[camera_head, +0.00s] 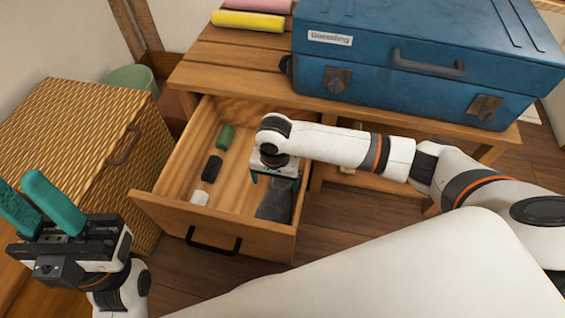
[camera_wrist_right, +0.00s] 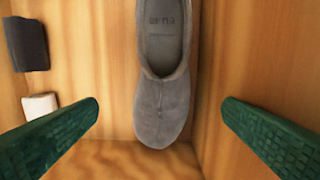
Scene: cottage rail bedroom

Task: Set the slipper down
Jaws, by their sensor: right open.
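A grey slipper (camera_head: 274,201) lies in the open wooden drawer (camera_head: 182,178), near the drawer's right wall. In the right wrist view the slipper (camera_wrist_right: 162,95) shows from above with its toe toward the bottom of the picture. My right gripper (camera_head: 274,181) is over the drawer. Its green fingers stand wide apart on either side of the slipper, with visible gaps, and hold nothing. In the head view the wrist hides part of the slipper. My left gripper (camera_head: 35,205) is open and empty at the lower left, outside the drawer.
A green roll (camera_head: 225,137), a black roll (camera_head: 212,168) and a white item (camera_head: 200,197) lie along the drawer's left side. A blue case (camera_head: 430,65) stands on the bench. A wicker chest (camera_head: 75,130) stands left of the drawer. The drawer's middle floor is clear.

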